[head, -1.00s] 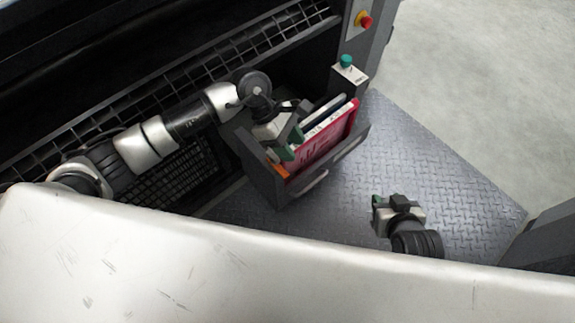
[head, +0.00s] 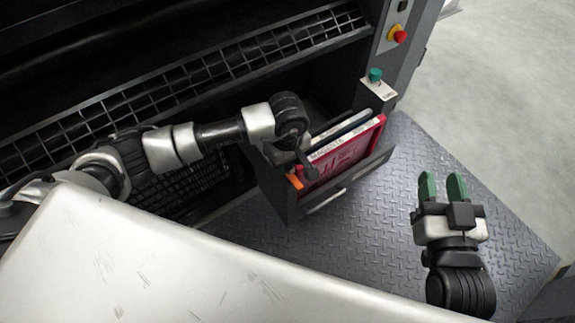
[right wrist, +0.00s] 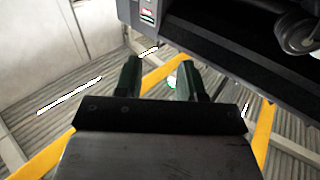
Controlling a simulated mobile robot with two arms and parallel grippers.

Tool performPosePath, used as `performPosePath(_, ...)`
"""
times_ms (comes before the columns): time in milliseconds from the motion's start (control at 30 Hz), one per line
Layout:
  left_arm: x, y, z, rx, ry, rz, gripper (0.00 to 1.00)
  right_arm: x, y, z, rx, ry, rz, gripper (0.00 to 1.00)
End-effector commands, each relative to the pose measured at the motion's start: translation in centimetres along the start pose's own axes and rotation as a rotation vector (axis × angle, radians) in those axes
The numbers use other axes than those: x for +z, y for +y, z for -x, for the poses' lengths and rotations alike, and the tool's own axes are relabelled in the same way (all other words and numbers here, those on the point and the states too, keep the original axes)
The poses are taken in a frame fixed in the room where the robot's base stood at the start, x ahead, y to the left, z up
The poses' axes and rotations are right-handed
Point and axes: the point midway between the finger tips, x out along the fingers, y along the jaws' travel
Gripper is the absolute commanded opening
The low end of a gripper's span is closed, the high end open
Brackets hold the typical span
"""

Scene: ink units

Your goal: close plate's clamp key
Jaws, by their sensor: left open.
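Nothing in view is clearly recognisable as the plate's clamp key. A red plate (head: 340,162) with lettering stands in the open drawer beside other thin panels. My left gripper (head: 307,168) is at the drawer's left end; its fingers are mostly hidden under my wrist. My right gripper (head: 442,186) is over the metal floor, right of the drawer, its green fingers apart and empty. Those fingers also show in the right wrist view (right wrist: 158,80).
The open dark drawer (head: 352,183) juts from the press. An orange piece (head: 294,182) lies at its left end. A red stop button (head: 400,36) is on the press's side. Diamond-plate floor (head: 400,160) is clear between the drawer and my right gripper.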

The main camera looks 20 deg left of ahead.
Motion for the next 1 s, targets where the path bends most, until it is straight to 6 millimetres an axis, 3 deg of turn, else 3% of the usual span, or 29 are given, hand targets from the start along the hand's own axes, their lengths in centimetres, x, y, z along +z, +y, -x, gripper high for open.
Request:
performPosePath(200, 0.0, 0.0, -1.5, 0.002, 0.0, 0.0, 0.45, -1.2, -0.2, -0.1, -0.005, 0.099, -0.002, 0.39)
performPosePath(500, 0.0, 0.0, -1.6, 0.002, -0.001, 0.0, 0.45, -1.4, -0.2, -0.1, -0.006, 0.113, -0.003, 0.39)
performPosePath(567, 0.0, 0.0, -1.6, 0.002, -0.001, 0.0, 0.39, -1.4, -0.2, -0.1, -0.006, 0.113, -0.003, 0.39)
performPosePath(800, 0.0, 0.0, -1.6, 0.002, -0.001, 0.0, 0.02, -1.4, -0.2, -0.1, -0.006, 0.112, -0.003, 0.39)
performPosePath(1000, 0.0, 0.0, -1.6, 0.002, 0.0, 0.007, 0.0, -1.4, -0.2, -0.1, -0.006, 0.11, -0.003, 0.39)
